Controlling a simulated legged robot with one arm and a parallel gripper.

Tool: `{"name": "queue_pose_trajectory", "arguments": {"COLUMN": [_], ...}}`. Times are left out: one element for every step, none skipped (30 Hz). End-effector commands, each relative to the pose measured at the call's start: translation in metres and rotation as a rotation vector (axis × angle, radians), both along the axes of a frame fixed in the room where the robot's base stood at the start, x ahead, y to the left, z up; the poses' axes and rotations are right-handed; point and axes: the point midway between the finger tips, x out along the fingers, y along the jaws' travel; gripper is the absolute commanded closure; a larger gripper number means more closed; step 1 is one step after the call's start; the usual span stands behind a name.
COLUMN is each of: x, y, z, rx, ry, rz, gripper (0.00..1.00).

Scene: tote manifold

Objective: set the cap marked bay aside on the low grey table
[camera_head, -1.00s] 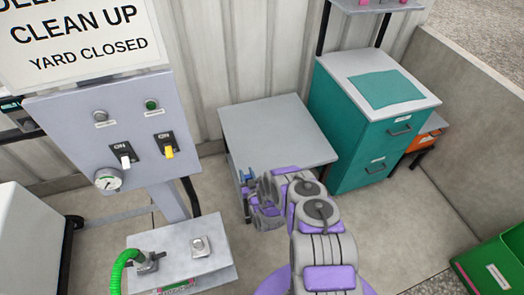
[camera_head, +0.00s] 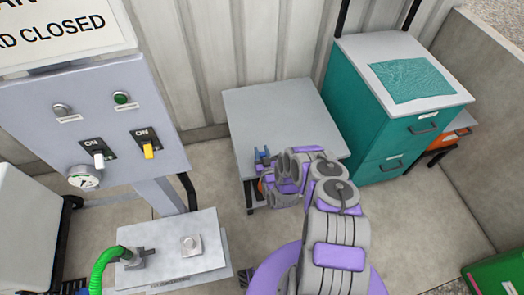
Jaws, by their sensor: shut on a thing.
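The low grey table (camera_head: 275,112) stands against the corrugated wall, with its top bare except where my arm covers it. My gripper (camera_head: 262,158) is at the table's left front edge, with its blue fingers showing over the top. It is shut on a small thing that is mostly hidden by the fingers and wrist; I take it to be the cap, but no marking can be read. A bit of orange shows just below the fingers. I cannot tell whether the held thing touches the table.
A grey control panel (camera_head: 85,125) with switches and a gauge stands at left. Below it a grey manifold box (camera_head: 165,265) carries a green hose (camera_head: 105,265) and a grey fitting (camera_head: 190,244). A teal cabinet (camera_head: 365,125) stands right of the table. A green crate (camera_head: 490,275) is at lower right.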

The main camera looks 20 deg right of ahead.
Motion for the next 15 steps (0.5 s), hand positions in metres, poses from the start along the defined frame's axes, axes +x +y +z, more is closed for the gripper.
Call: {"name": "queue_pose_trajectory", "arguments": {"x": [-0.0010, -0.0009, -0.0008, -0.0006, -0.0005, -0.0003, -0.0002, -0.0002, -0.0003, -0.0002, -0.0003, -0.0003, -0.0003, -0.0002, -0.0002], "y": [-0.0018, -0.0017, -0.0013, -0.0008, -0.0005, -0.0004, 0.0000, 0.0004, 0.0010, 0.0012, 0.0014, 0.0014, 0.0013, 0.0010, 0.0005], "z": [-0.0005, -0.0001, 0.0001, 0.0002, 0.0000, -0.0008, -0.0018, -0.0016, -0.0012, -0.0011, -0.0011, -0.0010, -0.0010, -0.0009, -0.0010], "rx": [0.000, 0.000, -0.001, -0.002, -0.002, -0.002, -0.003, -0.003, -0.004, -0.005, -0.005, -0.005, -0.005, -0.004, -0.003], "ry": [0.004, 0.004, 0.004, 0.004, 0.004, 0.004, 0.004, 0.004, 0.004, 0.004, 0.004, 0.004, 0.004, 0.004, 0.004], "rz": [-0.003, -0.003, -0.003, -0.003, -0.003, -0.002, -0.002, -0.002, -0.002, -0.002, -0.002, -0.002, -0.002, -0.002, -0.002], "gripper": [1.00, 1.00, 1.00, 1.00, 1.00, 1.00, 1.00, 0.62, 0.58, 0.55, 0.53, 0.49, 0.46, 0.43, 0.39]}}
